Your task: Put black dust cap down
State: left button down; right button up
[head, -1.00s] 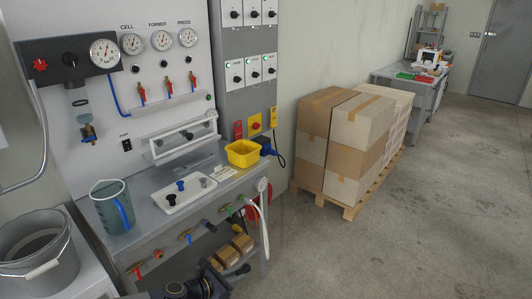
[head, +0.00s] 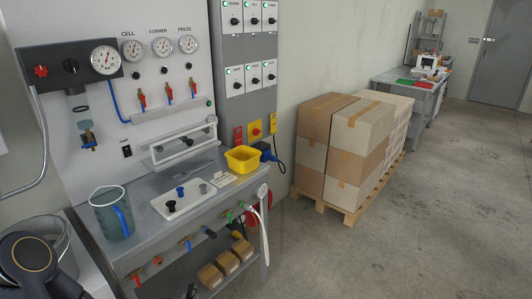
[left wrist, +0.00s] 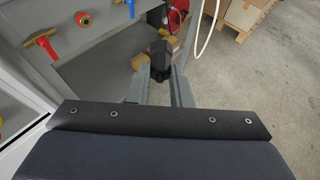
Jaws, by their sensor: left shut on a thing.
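My left gripper (left wrist: 160,82) is shut on the black dust cap (left wrist: 160,58), which sits between its two grey fingertips in the left wrist view. The fingers hide part of the cap. In the head view a small dark shape shows at the bottom edge, too cut off to tell clearly. The white tray (head: 152,206) on the bench holds a blue-topped piece (head: 180,191), a grey piece (head: 203,188) and a black piece (head: 170,208). My right gripper is not in view.
The bench's front carries coloured valves and a white hose (head: 265,220). Cardboard boxes (head: 227,262) sit on the lower shelf. A yellow bin (head: 242,160) and a clear jug (head: 110,215) stand on the bench top.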

pick_arm(q)
jog(key=shift+s+d+f, duration=0.1)
jog(key=shift+s+f, duration=0.3)
jog(key=shift+s, duration=0.05)
